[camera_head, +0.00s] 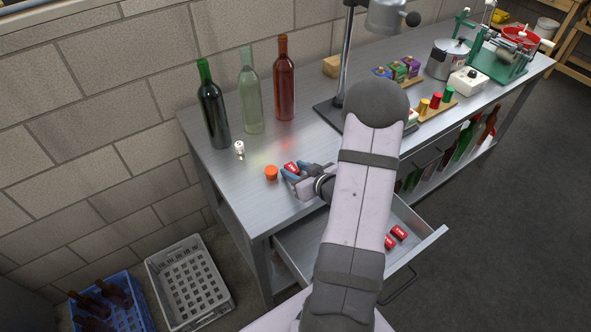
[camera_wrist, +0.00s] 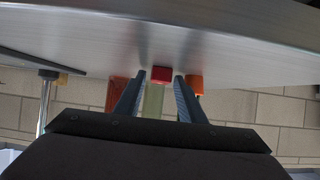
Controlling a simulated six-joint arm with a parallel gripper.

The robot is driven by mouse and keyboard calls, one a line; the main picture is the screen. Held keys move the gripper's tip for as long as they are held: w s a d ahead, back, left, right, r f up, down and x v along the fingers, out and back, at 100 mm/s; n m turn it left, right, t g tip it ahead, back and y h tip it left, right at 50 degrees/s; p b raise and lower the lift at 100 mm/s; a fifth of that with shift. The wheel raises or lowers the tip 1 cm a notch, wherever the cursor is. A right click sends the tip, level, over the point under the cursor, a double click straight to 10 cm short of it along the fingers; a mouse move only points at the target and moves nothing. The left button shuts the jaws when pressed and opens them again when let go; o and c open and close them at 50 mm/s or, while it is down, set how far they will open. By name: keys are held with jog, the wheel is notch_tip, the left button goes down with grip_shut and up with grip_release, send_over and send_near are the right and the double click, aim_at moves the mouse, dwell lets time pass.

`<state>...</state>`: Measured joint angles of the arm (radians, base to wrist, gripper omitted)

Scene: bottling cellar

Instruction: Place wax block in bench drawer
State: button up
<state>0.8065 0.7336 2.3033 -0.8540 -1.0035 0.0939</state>
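A red wax block (camera_head: 291,168) with white lettering sits on the metal bench top near its left end. It also shows in the wrist view (camera_wrist: 161,75). My gripper (camera_head: 292,174) reaches low over the bench, and its blue fingers are apart. In the wrist view, the fingertips (camera_wrist: 160,76) lie on either side of the block, with small gaps showing. The bench drawer (camera_head: 428,238) is pulled open below the front edge. My arm hides part of the drawer.
An orange round piece (camera_head: 271,173) stands close beside my gripper. A small metal piece (camera_head: 239,148) and green (camera_head: 213,110), pale (camera_head: 250,95) and red (camera_head: 284,80) bottles stand behind. A stand base (camera_head: 328,112) is to the right. Crates (camera_head: 228,303) are on the floor.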

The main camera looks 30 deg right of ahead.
jog(key=shift+r, duration=0.1)
jog(key=shift+r, duration=0.1)
jog(key=shift+s+r, duration=0.25)
jog(key=shift+s, duration=0.25)
jog(key=v, duration=0.9)
jog(key=shift+s+r, duration=0.15)
jog(key=shift+r, duration=0.2)
jog(key=shift+s+r+p, duration=0.2)
jog(key=shift+s+p, duration=0.5)
jog(key=shift+p, duration=0.4)
jog(key=shift+w+f, duration=0.1)
